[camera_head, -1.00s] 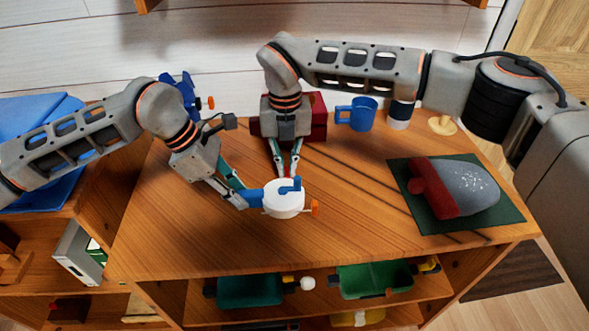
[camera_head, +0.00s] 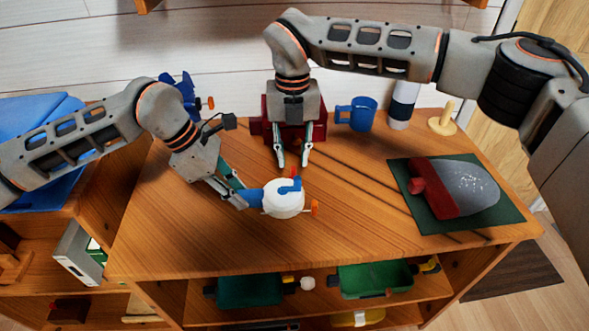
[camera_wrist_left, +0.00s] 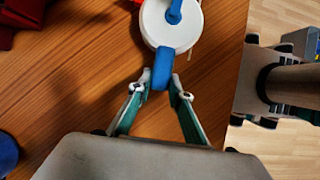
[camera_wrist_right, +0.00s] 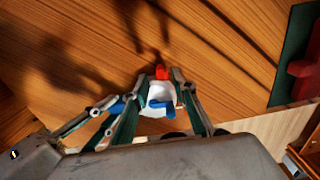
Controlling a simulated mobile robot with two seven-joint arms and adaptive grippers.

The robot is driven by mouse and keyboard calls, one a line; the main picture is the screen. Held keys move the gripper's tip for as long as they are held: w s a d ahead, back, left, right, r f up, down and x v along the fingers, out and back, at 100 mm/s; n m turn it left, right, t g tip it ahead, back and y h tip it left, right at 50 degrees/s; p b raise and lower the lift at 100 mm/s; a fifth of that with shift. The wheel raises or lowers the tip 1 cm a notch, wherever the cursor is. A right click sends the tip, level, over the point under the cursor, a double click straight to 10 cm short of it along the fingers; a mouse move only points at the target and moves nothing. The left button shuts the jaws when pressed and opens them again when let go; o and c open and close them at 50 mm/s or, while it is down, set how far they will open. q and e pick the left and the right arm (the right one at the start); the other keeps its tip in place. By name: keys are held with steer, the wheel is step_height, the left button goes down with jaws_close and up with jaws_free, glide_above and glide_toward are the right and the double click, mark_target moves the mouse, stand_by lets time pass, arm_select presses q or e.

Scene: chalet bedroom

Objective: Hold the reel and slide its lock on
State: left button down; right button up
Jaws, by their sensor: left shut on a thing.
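The reel (camera_head: 283,204) is a white drum with a blue grip, a blue bar on its face and an orange knob on its right. My left gripper (camera_head: 246,199) is shut on the blue grip, which also shows in the left wrist view (camera_wrist_left: 162,72), and holds the reel over the table. A small red piece (camera_head: 296,172), perhaps the lock, stands at the far end of the blue bar; it also shows in the right wrist view (camera_wrist_right: 162,72). My right gripper (camera_head: 293,163) is open and empty, just behind the red piece. How the red piece seats is too small to tell.
A dark red box (camera_head: 320,131) stands behind my right gripper. A blue mug (camera_head: 363,113), a blue-and-white cylinder (camera_head: 402,105) and a wooden peg stand (camera_head: 442,121) are at the back. A grey-and-red object (camera_head: 470,188) lies on a green mat (camera_head: 422,215) at right. The table's front (camera_head: 250,250) is clear.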

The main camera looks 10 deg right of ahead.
steer(key=shift+r, duration=1.2)
arm_select(q)
steer(key=c, duration=1.8)
jaws_free()
steer(key=shift+o, duration=0.2)
steer(key=v, duration=1.2)
